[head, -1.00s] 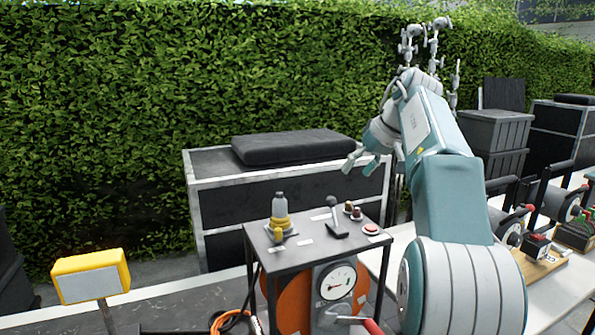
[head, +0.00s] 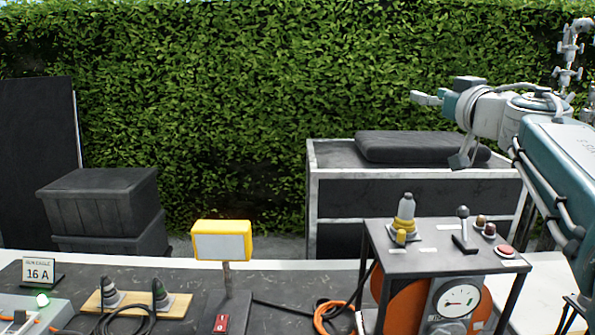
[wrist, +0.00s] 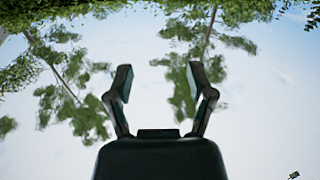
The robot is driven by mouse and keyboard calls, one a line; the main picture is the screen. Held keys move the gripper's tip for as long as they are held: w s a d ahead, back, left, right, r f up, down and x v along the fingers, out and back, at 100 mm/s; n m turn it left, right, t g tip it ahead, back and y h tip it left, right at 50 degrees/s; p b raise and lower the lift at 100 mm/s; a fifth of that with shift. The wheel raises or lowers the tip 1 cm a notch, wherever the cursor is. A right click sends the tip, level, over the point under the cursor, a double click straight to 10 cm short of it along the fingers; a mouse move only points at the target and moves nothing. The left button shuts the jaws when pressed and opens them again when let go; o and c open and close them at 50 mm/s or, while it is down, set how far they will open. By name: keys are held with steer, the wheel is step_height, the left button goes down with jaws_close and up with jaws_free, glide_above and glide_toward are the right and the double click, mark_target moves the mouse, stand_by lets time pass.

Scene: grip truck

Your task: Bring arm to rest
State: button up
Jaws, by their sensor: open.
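My gripper (head: 427,98) is at the upper right of the head view, pointing left in front of the hedge. It is raised above the small dark stand and the black case. In the wrist view my gripper (wrist: 160,82) shows two fingers spread apart with nothing between them. Behind the fingers are only sky and tree branches. My arm comes in from the right edge of the head view, and its lower part is cut off by the frame.
A black case (head: 410,192) stands behind.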

steer(key=s+f+m+g+h, duration=0.4)
steer(key=s+f+m+h, duration=0.3)
steer(key=s+f+h, duration=0.75)
steer(key=s+a+f+n+g+y, duration=0.1)
steer(key=s+a+f+g+y, duration=0.3)
steer(key=s+f, duration=0.3)
steer(key=s+a+f+n+g+y, duration=0.2)
steer(key=s+a+f+g+y, duration=0.2)
steer(key=f, duration=1.1)
steer(key=s+y, duration=0.1)
steer(key=s, duration=0.2)
steer(key=shift+s+f, duration=0.15)
steer(key=shift+s, duration=0.25)
